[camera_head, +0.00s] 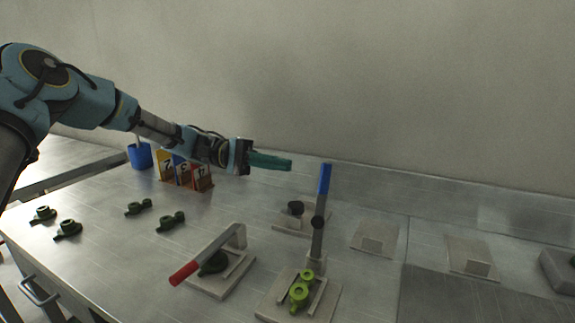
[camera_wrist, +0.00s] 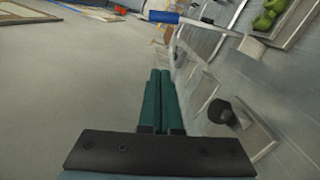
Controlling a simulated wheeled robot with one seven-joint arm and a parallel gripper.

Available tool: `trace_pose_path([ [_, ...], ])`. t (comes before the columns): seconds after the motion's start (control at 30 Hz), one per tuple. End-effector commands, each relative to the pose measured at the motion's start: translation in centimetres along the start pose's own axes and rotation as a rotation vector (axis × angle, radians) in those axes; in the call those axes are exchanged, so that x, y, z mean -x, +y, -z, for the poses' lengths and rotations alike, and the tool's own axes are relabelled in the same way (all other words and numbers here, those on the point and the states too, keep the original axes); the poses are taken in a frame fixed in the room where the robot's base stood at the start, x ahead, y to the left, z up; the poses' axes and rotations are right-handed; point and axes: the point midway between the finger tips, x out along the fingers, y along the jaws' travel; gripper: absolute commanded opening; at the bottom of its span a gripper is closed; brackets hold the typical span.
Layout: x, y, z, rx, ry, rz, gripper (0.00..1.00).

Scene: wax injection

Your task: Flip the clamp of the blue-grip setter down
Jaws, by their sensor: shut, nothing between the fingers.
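The blue-grip setter's clamp lever (camera_head: 318,221) stands upright, with its blue grip (camera_head: 325,179) at the top. Its base plate (camera_head: 266,307) holds green wax pieces (camera_head: 300,290) between two rails. My gripper (camera_head: 290,163) has green fingers that are shut and empty. It is in the air to the left of the blue grip, apart from it, pointing right. The closed fingers (camera_wrist: 160,72) also show in the wrist view.
A red-grip setter (camera_head: 208,254) with its lever lowered stands left of the blue one. A plate with a dark knob (camera_head: 295,208) is behind. Dark green parts (camera_head: 68,229) lie at left, near numbered bins (camera_head: 186,173) and a blue cup (camera_head: 140,156). Empty plates (camera_head: 374,238) stand at right.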

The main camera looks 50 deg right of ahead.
Motion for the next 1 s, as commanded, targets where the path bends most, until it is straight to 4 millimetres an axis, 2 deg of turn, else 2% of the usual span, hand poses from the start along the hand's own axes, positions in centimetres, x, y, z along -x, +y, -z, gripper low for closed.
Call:
trace_pose_path([
  [0.4,-8.5,0.3,-0.2,0.003,-0.003,0.003,0.00],
  [0.53,-8.8,0.3,-2.2,0.003,0.000,0.002,0.00],
  [0.7,-9.2,0.1,-3.6,0.001,0.000,0.002,0.00],
  [1.0,-9.3,0.0,-3.9,0.000,0.001,0.001,0.00],
])
